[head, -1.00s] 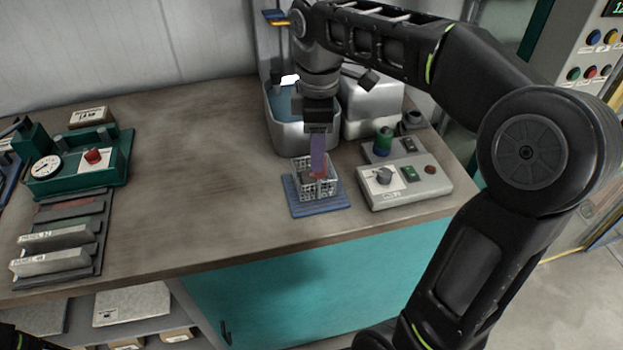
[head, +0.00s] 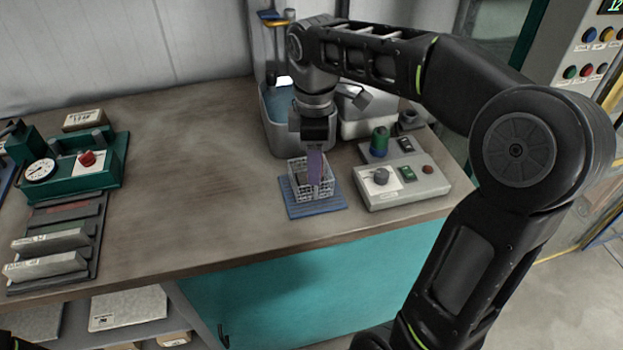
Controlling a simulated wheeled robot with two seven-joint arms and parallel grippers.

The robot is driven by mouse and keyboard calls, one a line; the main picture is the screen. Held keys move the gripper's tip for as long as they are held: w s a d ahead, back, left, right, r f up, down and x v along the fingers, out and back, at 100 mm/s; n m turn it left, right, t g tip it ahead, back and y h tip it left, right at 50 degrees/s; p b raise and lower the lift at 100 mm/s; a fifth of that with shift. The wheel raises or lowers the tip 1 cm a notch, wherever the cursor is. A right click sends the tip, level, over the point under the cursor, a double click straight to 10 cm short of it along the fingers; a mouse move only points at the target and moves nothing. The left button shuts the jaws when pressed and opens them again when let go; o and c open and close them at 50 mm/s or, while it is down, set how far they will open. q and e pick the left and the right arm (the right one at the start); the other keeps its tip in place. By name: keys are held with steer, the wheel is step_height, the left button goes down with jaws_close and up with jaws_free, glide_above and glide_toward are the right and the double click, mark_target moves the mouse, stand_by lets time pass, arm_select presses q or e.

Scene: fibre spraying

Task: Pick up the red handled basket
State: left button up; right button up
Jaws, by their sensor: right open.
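A small pale wire basket (head: 298,188) stands upright on a ribbed blue mat (head: 326,209) near the front edge of the bench. Its red handle is hidden behind my gripper, or too small to make out. My right gripper (head: 315,180) points down from above, its purple-grey finger reaching over and in front of the basket's middle. I see it nearly edge-on, so the gap between the fingers does not show. It is open, and the basket still rests on the mat. My left gripper does not show; only a dark bit of my body is at the lower left corner.
A control box (head: 402,187) with a knob and buttons stands close right of the basket. A grey tank with blue liquid (head: 277,103) stands behind. A green gauge unit (head: 70,165) and a panel rack (head: 88,243) are at left. The bench (head: 190,190) is clear between.

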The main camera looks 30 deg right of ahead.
mark_target(295, 189)
step_height(295, 189, down, 4)
steer(key=shift+d+f, duration=0.1)
stand_by(0.6)
jaws_close()
stand_by(0.4)
stand_by(0.9)
